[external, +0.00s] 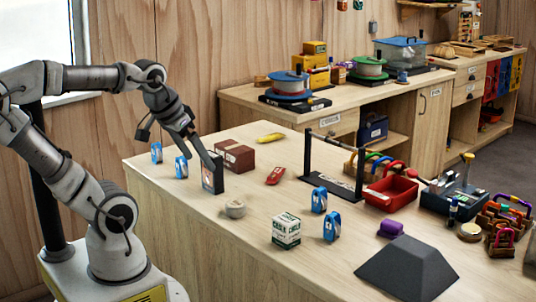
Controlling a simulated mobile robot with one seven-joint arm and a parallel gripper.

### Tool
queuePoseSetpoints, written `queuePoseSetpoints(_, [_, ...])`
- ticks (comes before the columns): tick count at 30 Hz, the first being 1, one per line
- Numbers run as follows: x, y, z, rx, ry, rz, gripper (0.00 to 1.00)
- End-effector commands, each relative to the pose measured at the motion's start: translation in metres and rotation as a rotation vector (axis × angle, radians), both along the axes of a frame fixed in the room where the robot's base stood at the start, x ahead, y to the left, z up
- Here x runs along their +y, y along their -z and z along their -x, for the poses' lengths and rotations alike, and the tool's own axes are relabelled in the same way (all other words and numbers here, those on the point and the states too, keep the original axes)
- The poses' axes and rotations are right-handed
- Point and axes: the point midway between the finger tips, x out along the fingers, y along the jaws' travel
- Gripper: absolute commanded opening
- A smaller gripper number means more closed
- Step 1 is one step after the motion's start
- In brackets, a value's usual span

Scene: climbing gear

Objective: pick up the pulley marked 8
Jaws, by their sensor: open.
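Several blue-and-white pulleys stand upright on the wooden bench. Two are at the left end, a rear one (156,152) and a nearer one (181,167). Two more stand near the middle front, one (319,199) just behind the other (332,225). Their markings are too small to read, so I cannot tell which is marked 8. My gripper (177,149) is open, its fingers spread above and around the area of the left pair. I see nothing held in it.
A brown box (234,156), red item (275,175), pale round item (235,209) and chalk box (286,231) stand nearby. A black frame (331,187), red tray (391,192) and dark sloped block (407,265) are farther right. The bench's left front is bare.

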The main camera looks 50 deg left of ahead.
Motion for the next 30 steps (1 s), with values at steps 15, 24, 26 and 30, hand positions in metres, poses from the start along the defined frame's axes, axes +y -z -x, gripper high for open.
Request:
queuePoseSetpoints(15, [0.0000,0.0000,0.0000,0.000,0.000,0.000,0.98])
queuePoseSetpoints(24, [0.0000,0.0000,0.0000,0.000,0.000,0.000,0.74])
queuePoseSetpoints(26, [0.0000,0.0000,0.0000,0.000,0.000,0.000,0.74])
queuePoseSetpoints(30, [0.0063,0.0016,-0.0038,0.010,0.008,-0.028,0.74])
